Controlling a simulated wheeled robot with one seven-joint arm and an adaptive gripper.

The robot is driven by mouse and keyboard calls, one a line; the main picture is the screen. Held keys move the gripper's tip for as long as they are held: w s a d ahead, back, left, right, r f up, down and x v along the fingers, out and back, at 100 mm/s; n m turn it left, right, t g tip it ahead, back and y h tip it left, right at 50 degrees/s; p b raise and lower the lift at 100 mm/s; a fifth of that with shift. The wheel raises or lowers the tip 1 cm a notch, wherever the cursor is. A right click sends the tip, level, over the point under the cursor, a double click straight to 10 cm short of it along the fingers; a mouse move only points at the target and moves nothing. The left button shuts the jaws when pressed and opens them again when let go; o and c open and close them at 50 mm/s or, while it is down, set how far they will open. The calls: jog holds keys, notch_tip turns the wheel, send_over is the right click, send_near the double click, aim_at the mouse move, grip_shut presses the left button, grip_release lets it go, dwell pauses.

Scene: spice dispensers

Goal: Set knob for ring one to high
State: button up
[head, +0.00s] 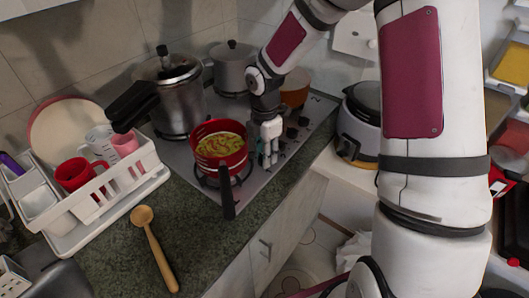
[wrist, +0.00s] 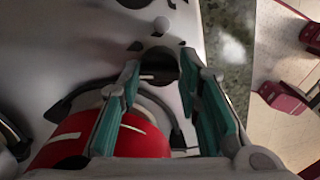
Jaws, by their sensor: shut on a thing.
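The stove (head: 192,163) has a row of black knobs along its right side. Two knobs (head: 291,133) show behind my gripper (head: 268,160) in the head view. My gripper points down at the stove's front right, just right of the red pan (head: 219,160). In the wrist view, the teal fingers of my gripper (wrist: 160,78) stand on either side of a dark knob (wrist: 160,62) and are shut on it. The knob's setting cannot be read. The red pan (wrist: 90,145) shows at lower left there, close to the left finger.
A pressure cooker (head: 180,100), a grey pot (head: 230,68) and an orange pot (head: 295,88) stand on the stove. A rice cooker (head: 360,125) is at right. A dish rack (head: 95,205) and wooden spoon (head: 152,245) are at left.

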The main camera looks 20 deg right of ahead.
jog(key=shift+m, duration=3.3)
jog(key=o, duration=1.2)
jog(key=shift+c, duration=0.2)
jog(key=shift+r, duration=0.1)
notch_tip(320, 180, up, 12)
jog(key=shift+m, duration=0.3)
